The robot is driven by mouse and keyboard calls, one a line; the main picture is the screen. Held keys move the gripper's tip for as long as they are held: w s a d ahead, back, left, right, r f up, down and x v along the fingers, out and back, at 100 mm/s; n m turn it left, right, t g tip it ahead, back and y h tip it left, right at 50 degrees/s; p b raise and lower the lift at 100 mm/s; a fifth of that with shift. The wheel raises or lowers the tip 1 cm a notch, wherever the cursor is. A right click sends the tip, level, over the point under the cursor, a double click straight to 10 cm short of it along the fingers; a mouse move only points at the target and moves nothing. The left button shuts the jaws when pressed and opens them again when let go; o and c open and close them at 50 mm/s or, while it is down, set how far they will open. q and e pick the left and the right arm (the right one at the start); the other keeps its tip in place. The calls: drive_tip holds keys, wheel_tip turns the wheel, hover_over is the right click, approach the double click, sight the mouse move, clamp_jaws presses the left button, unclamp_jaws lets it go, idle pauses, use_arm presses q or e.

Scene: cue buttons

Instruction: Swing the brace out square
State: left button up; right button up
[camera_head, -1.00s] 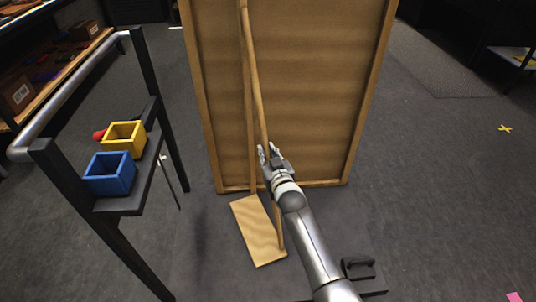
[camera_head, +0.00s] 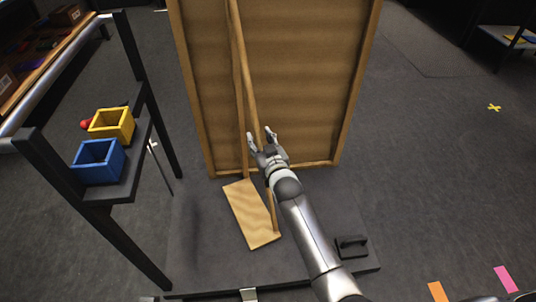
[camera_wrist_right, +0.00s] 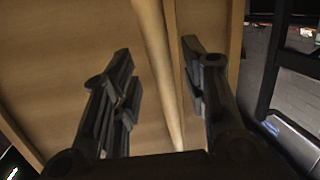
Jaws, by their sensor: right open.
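The brace is a long wooden pole (camera_head: 249,85) slanting down the front of a brown wooden panel (camera_head: 300,70), with its lower end at a flat wooden foot plate (camera_head: 248,213). The brace lies close against the panel. My right gripper (camera_head: 261,136) is open at the middle of the pole, with a finger to each side of it. In the right wrist view the pole (camera_wrist_right: 156,65) runs between the open fingers, and neither finger clearly touches it. My left gripper is not in view.
A black rack (camera_head: 130,190) at the left holds a blue bin (camera_head: 97,162) and a yellow bin (camera_head: 111,123). The panel stands on a dark base (camera_head: 205,250) with a black handle-like block (camera_head: 351,244) at its right. The floor to the right is mostly clear.

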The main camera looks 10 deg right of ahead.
drive_tip(key=s+d+r, duration=0.1)
drive_tip(key=s, duration=0.8)
drive_tip(key=shift+s+r, duration=0.3)
drive_tip(key=shift+s, duration=0.1)
drive_tip(key=shift+c, duration=0.2)
